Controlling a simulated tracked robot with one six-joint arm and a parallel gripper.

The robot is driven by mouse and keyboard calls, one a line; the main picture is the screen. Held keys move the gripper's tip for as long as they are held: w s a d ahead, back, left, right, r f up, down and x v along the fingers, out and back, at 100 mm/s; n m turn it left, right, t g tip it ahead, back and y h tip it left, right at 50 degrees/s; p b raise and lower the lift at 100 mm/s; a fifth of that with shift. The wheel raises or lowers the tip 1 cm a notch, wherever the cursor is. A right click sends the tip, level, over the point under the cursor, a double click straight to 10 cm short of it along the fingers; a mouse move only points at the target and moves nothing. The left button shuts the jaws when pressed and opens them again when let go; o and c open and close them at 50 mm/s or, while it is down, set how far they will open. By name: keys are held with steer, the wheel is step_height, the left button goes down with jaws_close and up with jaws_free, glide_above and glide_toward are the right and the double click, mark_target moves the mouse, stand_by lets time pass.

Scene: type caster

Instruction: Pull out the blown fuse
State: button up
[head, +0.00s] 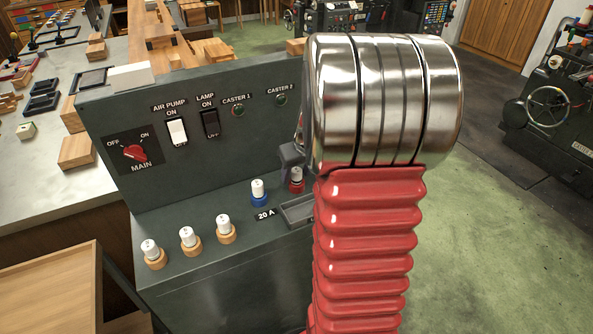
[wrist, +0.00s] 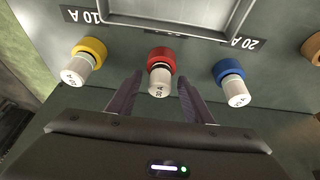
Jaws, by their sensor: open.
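In the wrist view, a white fuse in a red holder (wrist: 159,78) stands between the two dark fingers of my gripper (wrist: 160,82). The fingers are open, one on each side, with gaps visible. A fuse in a yellow holder (wrist: 83,62) is to the left and one in a blue holder (wrist: 234,84) to the right. In the head view, the red-holder fuse (head: 296,180) sits beside the blue-holder fuse (head: 258,192), with part of my gripper (head: 291,156) just above it. My arm hides the yellow one there. I cannot tell which fuse is blown.
Three fuses in orange holders (head: 190,240) stand along the panel's front left. A shallow tray (head: 297,213) lies near the red and blue holders. The upright panel (head: 215,150) carries a red main knob (head: 135,153), an air pump switch (head: 177,132) and a lamp switch (head: 210,123).

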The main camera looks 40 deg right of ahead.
jaws_close()
stand_by(0.8)
